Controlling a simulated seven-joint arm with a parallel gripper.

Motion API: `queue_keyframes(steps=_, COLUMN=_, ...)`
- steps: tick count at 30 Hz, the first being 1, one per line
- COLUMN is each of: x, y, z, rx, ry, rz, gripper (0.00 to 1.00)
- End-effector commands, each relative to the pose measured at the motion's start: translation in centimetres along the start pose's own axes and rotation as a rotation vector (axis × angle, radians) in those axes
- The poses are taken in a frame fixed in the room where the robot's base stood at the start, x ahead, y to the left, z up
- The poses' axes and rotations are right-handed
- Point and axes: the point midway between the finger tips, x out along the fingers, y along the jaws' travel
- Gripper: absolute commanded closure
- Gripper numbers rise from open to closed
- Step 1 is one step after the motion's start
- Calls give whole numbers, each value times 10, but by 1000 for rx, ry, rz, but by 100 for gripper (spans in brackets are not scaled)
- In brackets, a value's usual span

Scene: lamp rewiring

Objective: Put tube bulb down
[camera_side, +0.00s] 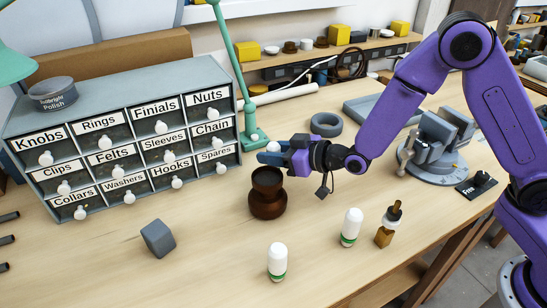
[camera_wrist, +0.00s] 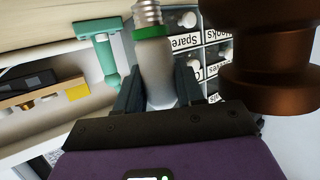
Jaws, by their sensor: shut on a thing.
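My gripper (camera_wrist: 160,88) is shut on the tube bulb (camera_wrist: 155,65), a white bulb with a green band and a silver screw base, in the wrist view. The fingers grip its white glass, and the screw base points away from my gripper. In the side view my gripper (camera_side: 272,157) is above the bench, just behind and above a dark brown turned wooden piece (camera_side: 267,198). The held bulb is mostly hidden there. Two similar white, green-banded pieces stand upright on the bench, one at front centre (camera_side: 277,260) and one farther right (camera_side: 350,228).
The drawer cabinet (camera_side: 120,90) stands left, beside the green lamp base (camera_side: 255,138). A grey cube (camera_side: 158,238) lies front left. A dropper bottle (camera_side: 387,232), vise (camera_side: 435,150) and grey ring (camera_side: 326,124) are to the right. Bench between cube and wooden piece is clear.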

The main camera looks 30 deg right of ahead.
Motion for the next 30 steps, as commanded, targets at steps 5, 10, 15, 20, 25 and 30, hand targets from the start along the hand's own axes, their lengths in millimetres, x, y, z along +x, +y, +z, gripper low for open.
queue_keyframes(steps=5, x=-7, y=0, z=-25, rx=1, ry=4, rz=1, gripper=97)
queue_keyframes(steps=10, x=-15, y=0, z=-50, rx=1, ry=4, rz=0, gripper=97)
queue_keyframes(steps=15, x=-21, y=0, z=-69, rx=0, ry=3, rz=0, gripper=97)
queue_keyframes(steps=20, x=-24, y=0, z=-78, rx=0, ry=1, rz=1, gripper=97)
queue_keyframes(steps=25, x=-24, y=10, z=-82, rx=3, ry=0, rz=9, gripper=97)
queue_keyframes(steps=30, x=-19, y=58, z=-89, rx=14, ry=1, rz=49, gripper=97)
